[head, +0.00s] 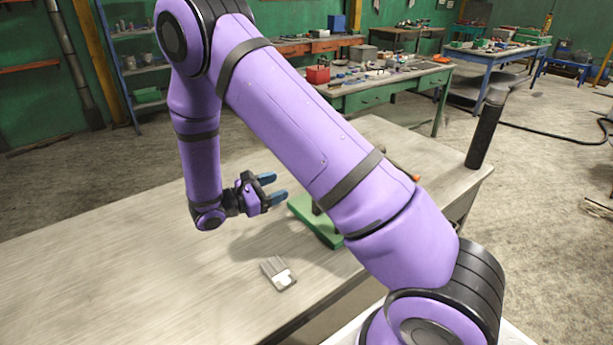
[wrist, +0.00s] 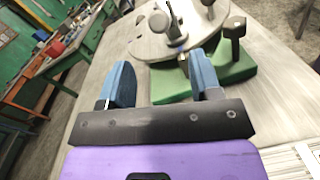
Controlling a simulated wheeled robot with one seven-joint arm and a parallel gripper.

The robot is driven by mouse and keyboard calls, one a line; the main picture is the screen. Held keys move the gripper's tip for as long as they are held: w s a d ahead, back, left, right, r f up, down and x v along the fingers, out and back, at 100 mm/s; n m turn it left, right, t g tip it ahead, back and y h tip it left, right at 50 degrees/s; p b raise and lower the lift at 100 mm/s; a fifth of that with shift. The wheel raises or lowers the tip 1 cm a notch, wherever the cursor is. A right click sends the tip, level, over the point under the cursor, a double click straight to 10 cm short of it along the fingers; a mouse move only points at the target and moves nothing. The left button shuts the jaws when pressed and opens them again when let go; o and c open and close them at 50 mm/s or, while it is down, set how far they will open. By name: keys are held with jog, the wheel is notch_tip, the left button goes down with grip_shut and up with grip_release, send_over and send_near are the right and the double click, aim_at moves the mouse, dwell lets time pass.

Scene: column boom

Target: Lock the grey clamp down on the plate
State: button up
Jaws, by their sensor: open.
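In the wrist view a round grey plate (wrist: 150,46) lies over a green base (wrist: 176,84). A grey metal clamp-like part (wrist: 171,28) stands on the plate, with a rounded end low near my right finger; its full shape and how it sits are unclear. A dark post with a wider head (wrist: 233,40) stands on the base at right. My gripper (wrist: 160,62) is open, its two blue fingers in front of the plate with nothing seen between them. In the head view my gripper (head: 274,188) is left of the green base (head: 318,224); my arm hides the plate and clamp.
A small grey-and-white item (head: 279,273) lies on the wooden table (head: 130,265) nearer me. A dark upright cylinder (head: 485,130) stands by the table's far right corner. The table's left is clear. A cluttered green bench (head: 380,88) stands behind.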

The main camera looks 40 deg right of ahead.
jog(key=d, duration=1)
jog(key=shift+s+d, duration=0.3)
grip_shut()
jog(key=shift+r, duration=0.1)
jog(key=shift+r, duration=0.1)
jog(key=r+y, duration=0.1)
jog(key=d+r+y, duration=0.1)
jog(key=y, duration=0.1)
jog(key=shift+d, duration=0.25)
jog(key=shift+s+d+r+y, duration=0.1)
jog(key=shift+d+r+y, duration=0.3)
jog(key=shift+y, duration=0.45)
jog(key=shift+w+d+r+y, duration=0.1)
jog(key=shift+d+r+y, duration=0.35)
jog(key=shift+y, duration=0.35)
jog(key=shift+s+d+r+y, duration=0.1)
jog(key=shift+d+r+y, duration=0.15)
jog(key=shift+d+y, duration=0.45)
jog(key=shift+y, duration=0.35)
jog(key=shift+d+r, duration=0.1)
jog(key=shift+r, duration=0.05)
